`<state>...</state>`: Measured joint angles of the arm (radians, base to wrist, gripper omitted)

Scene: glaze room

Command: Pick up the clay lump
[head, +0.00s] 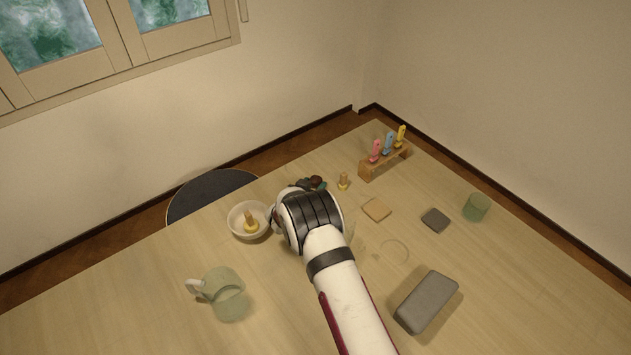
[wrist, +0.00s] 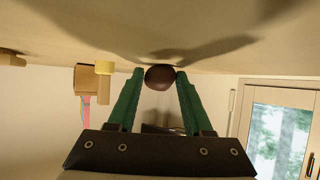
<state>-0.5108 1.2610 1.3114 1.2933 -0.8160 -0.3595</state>
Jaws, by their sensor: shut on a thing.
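The clay lump (wrist: 160,77) is a dark brown, rounded piece. In the wrist view it sits between the tips of my gripper's green fingers (wrist: 159,79), with a finger against each side. In the head view the lump (head: 317,181) shows as a small dark spot just past my wrist, near the table's far edge. My gripper (head: 313,185) is shut on it and mostly hidden behind my wrist there. The lump is close to the tabletop; I cannot tell whether it touches it.
A white bowl (head: 236,225) with a yellow-based piece inside stands left of my wrist. A small peg-like piece (head: 343,182) stands close on the right. A wooden rack (head: 370,170), tan tile (head: 377,209), dark tile (head: 435,220), green cup (head: 476,207), grey block (head: 427,302) and green mug (head: 229,296) surround.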

